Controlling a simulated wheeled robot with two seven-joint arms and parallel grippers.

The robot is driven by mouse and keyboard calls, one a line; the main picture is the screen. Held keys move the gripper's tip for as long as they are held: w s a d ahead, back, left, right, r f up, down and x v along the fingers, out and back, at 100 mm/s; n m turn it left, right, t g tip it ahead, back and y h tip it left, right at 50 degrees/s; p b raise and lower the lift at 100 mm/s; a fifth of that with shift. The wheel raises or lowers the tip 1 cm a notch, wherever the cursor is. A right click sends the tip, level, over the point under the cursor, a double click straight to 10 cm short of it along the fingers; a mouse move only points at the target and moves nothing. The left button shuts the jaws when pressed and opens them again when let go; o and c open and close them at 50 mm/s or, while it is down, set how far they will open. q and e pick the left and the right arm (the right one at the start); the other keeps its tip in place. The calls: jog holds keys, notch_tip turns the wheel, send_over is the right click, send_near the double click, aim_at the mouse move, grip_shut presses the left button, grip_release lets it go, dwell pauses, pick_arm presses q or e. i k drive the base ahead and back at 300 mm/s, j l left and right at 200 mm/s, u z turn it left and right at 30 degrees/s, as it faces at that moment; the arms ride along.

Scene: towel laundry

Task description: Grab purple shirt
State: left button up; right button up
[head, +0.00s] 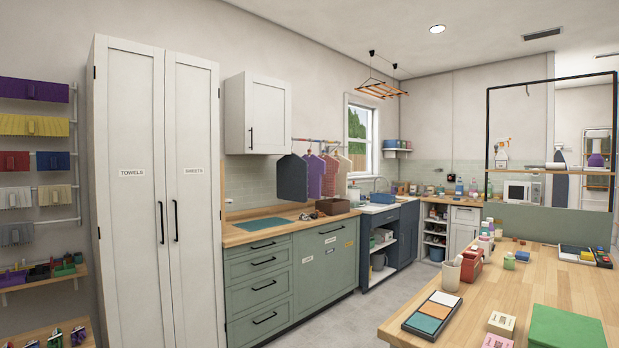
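A purple shirt (316,176) hangs on a rail above the wooden counter along the back wall. It hangs between a dark navy garment (292,178) on its left and a red-pink shirt (331,175) on its right. A pale cream garment (344,172) hangs at the right end of the row. The garments partly overlap, so some of the purple shirt's edge is hidden. Neither of my grippers shows in the head view.
A wooden table (480,300) with trays and boxes fills the lower right. Grey floor (345,318) is clear between it and the green drawers (262,290). A tall white cupboard (130,220) stands at left. A brown box (333,206) sits below the garments.

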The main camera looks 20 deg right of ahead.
aim_at(316, 166)
jog(key=i+l, duration=0.1)
jog(key=i, duration=0.35)
jog(key=i+l, duration=0.15)
jog(key=i, duration=0.35)
jog(key=i+l+u, duration=0.1)
jog(key=i, duration=0.35)
jog(key=i+l, duration=0.15)
jog(key=i, duration=0.35)
jog(key=i+z, duration=0.7)
jog(key=i+j+z, duration=0.35)
jog(key=i, duration=0.15)
jog(key=i+l+z, duration=0.2)
jog(key=i+z, duration=0.2)
jog(key=i+l+z, duration=0.1)
jog(key=i+z, duration=0.25)
jog(key=i+j+z, duration=0.1)
jog(key=i+z, duration=0.3)
jog(key=i+l+u, duration=0.1)
jog(key=i, duration=0.45)
jog(key=i+l+u, duration=0.15)
jog(key=i, duration=0.4)
jog(key=i+l+u, duration=0.1)
jog(key=i, duration=0.45)
